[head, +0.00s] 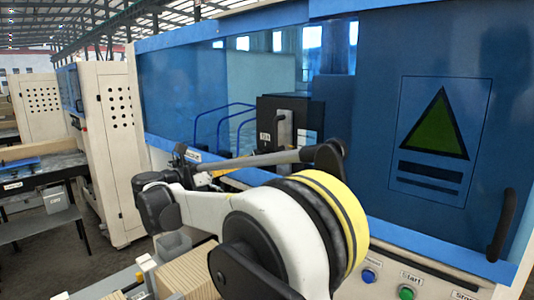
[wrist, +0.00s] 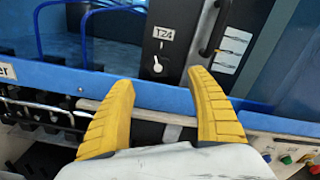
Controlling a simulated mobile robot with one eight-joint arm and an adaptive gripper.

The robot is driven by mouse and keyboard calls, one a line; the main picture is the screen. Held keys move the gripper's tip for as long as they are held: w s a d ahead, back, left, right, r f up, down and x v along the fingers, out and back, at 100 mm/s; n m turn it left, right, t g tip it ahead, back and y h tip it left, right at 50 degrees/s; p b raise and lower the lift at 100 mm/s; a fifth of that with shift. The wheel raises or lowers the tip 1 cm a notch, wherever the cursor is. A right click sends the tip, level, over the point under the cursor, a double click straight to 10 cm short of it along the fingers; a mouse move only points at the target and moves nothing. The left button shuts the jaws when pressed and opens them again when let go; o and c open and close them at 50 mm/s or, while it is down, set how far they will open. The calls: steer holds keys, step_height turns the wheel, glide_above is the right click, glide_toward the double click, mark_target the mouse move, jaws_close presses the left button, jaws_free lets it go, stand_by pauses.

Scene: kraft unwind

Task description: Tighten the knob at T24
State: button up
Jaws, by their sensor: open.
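The T24 label (wrist: 164,34) is on the face of a black box (wrist: 178,70) in the wrist view. Below it is a small pale round knob (wrist: 157,67) with a short upright mark above it. My gripper (wrist: 160,80) is open, with its two yellow fingers apart on either side of the knob in the picture. Nothing shows between the fingertips, and I cannot tell how far they are from the box. In the head view the black box (head: 292,112) and its label show behind my arm, but its lower part is hidden and the knob cannot be made out.
A black handle (wrist: 214,30) stands out from the box right of the label. A blue rail (wrist: 60,78) runs below it. Blue hoses (wrist: 88,38) lie to the left. Push buttons (wrist: 286,159) sit lower right. A blue door (head: 435,130) stands at right in the head view.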

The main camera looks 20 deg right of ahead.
mark_target(255, 157)
steer(key=p+x, duration=0.1)
steer(key=x, duration=0.3)
steer(key=p+x, duration=0.1)
steer(key=x, duration=0.4)
steer(key=shift+w+d, duration=0.15)
steer(key=shift+w, duration=0.2)
steer(key=shift+d, duration=0.1)
steer(key=c, duration=1.2)
steer(key=shift+c, duration=0.2)
